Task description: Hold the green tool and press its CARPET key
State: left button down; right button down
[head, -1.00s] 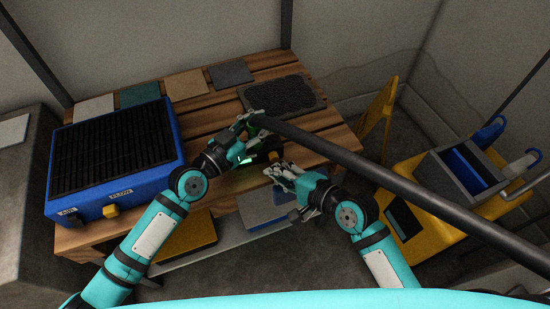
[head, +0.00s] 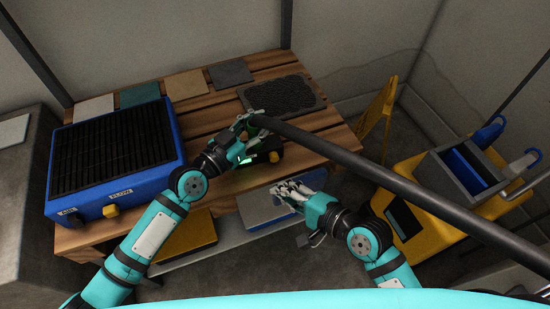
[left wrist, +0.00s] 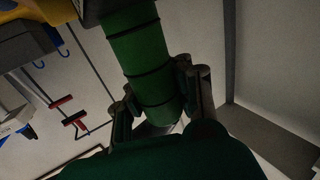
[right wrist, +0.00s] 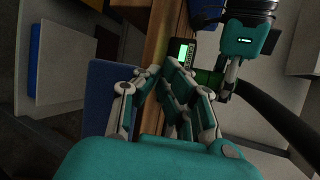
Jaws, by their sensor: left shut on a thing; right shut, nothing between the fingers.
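The green tool, with a lit green display, is held at the front edge of the wooden bench; its green grip fills the middle of the left wrist view (left wrist: 145,55). My left gripper (head: 250,122) is shut on the tool. In the right wrist view the tool's lit display (right wrist: 183,52) shows beyond my right fingers. My right gripper (head: 283,188) is shut and empty, apart from the tool, below and to the right of it in the head view. The CARPET key cannot be made out.
A blue blower box (head: 118,192) stands on the left of the bench (head: 205,118). Sample tiles (head: 231,72) and a dark mat (head: 300,92) lie at the back. A dark hose (head: 370,170) crosses to the right. A yellow cart (head: 425,228) stands on the right.

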pick_arm(q)
jog(key=c, duration=1.2)
grip_release()
jog(key=shift+o, duration=0.2)
jog(key=v, duration=1.2)
jog(key=shift+s+d, duration=0.1)
